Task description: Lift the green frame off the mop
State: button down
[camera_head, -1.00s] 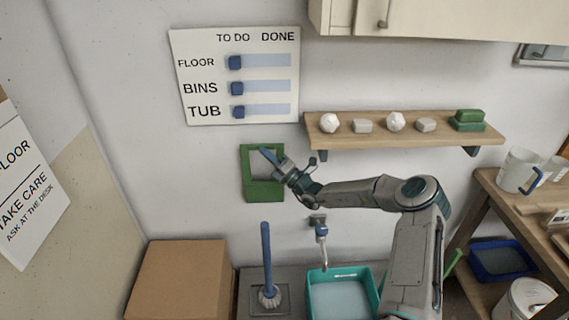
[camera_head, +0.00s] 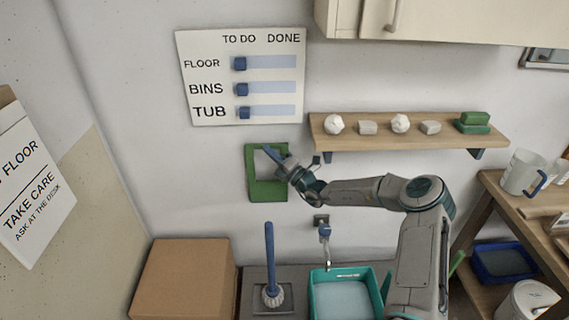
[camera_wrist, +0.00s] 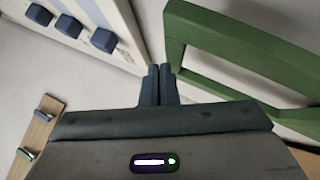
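The green frame (camera_head: 267,191) is upright at the wall below the task board, with a square opening in its upper part. It also shows at the right in the wrist view (camera_wrist: 240,45). The mop (camera_head: 269,258) has a blue handle and pale head and stands upright below the frame, apart from it. My gripper (camera_head: 268,150) overlaps the frame's upper part in the head view. In the wrist view its fingers (camera_wrist: 155,72) are together with nothing visible between them, close beside the frame. Whether they touch it, I cannot tell.
The task board (camera_head: 243,75) with blue sliders hangs above. A wooden shelf (camera_head: 405,139) with several small objects is at the right. A cardboard box (camera_head: 185,275) and a teal tub (camera_head: 343,273) stand below, with a tap (camera_head: 325,235) over the tub.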

jog(key=s+d+b, duration=0.1)
jog(key=s+d, duration=0.6)
jog(key=s, duration=0.3)
jog(key=shift+s+b, duration=0.3)
jog(key=shift+b, duration=0.1)
jog(key=s+a+n+g+h, duration=0.2)
jog(key=s+a+n+g, duration=0.2)
jog(key=s+n+g, duration=0.55)
jog(key=s+a+n+g+h, duration=0.2)
jog(key=s+a+n+g, duration=0.35)
jog(key=s+n, duration=0.65)
jog(key=s+d+r+n+t+h, duration=0.2)
jog(key=s+d+r+n+h, duration=0.3)
jog(key=s+d+n, duration=0.3)
jog(key=s+d+r+n+t+h, duration=0.2)
jog(key=s+d+r+n+h, duration=0.4)
jog(key=d+n, duration=0.3)
jog(key=shift+s+d+r+n+h, duration=0.3)
jog(key=shift+s+d+n+h, duration=0.1)
jog(key=shift+s+n+h, duration=0.4)
